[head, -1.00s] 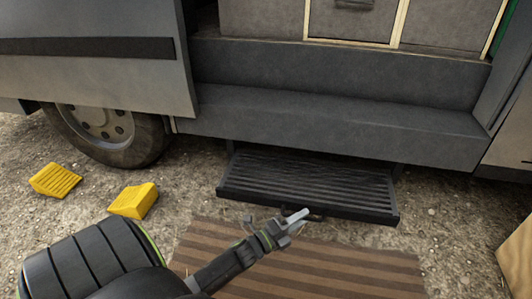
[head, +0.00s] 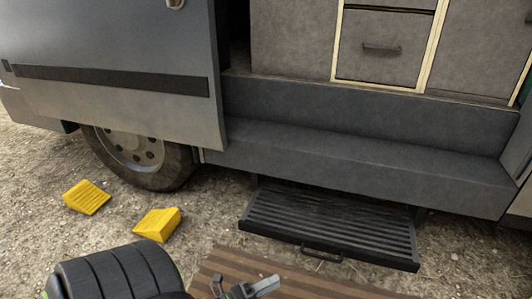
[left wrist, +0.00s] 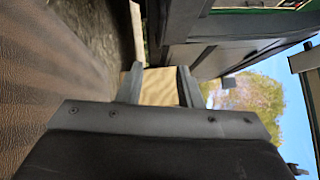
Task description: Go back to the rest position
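My left gripper (head: 250,288) shows at the bottom edge of the head view, over the striped mat and apart from the step's handle. In the left wrist view its two fingers (left wrist: 158,86) stand apart with nothing held between them. The pull-out step (head: 330,222) sticks out below the van's sill, with a small black handle (head: 321,254) on its front edge. My right gripper is in neither view.
A brown striped mat (head: 285,280) lies on the gravel before the step. Two yellow wheel chocks (head: 87,197) (head: 157,224) lie near the van's wheel (head: 138,150). A closed drawer (head: 382,47) is inside the doorway. A tan surface (left wrist: 158,88) shows beyond the fingers.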

